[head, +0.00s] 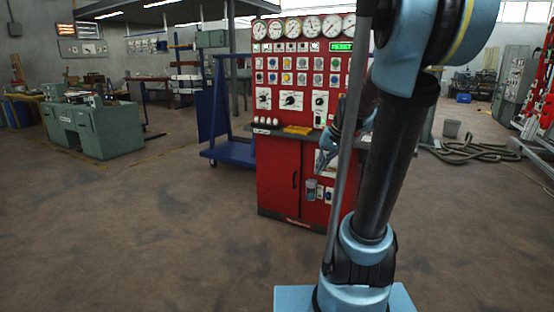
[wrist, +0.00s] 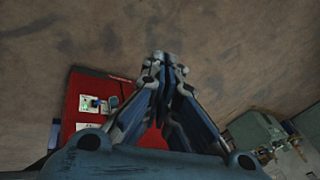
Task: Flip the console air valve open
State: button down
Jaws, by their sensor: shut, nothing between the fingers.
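The red console (head: 278,175) stands ahead, partly hidden behind my arm. It has round gauges along the top, rows of knobs and switches, a narrow shelf and a lower cabinet with a dark handle. Small fittings (head: 312,190) sit on its lower front right. I cannot tell for certain which part is the air valve. In the wrist view the console (wrist: 82,88) is at the left, with a small light panel (wrist: 90,104) on it. My gripper (wrist: 165,62) is shut and empty, its fingertips over bare floor in that view. In the head view the arm largely hides it.
A blue cart (head: 232,152) stands just left of the console. A green machine (head: 95,128) is farther left. The floor in front of the console is clear.

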jog(key=s+d+f+n+h, duration=0.1)
jog(key=s+f, duration=0.4)
jog(key=s, duration=0.6)
jog(key=s+d+f+n+h, duration=0.1)
jog(key=s+f, duration=0.4)
jog(key=s, duration=0.7)
jog(key=shift+d+f+g+h, duration=0.4)
jog(key=shift+d+h, duration=0.15)
jog(key=shift+h, duration=0.25)
jog(key=shift+w+f, duration=0.15)
jog(key=shift+w, duration=0.35)
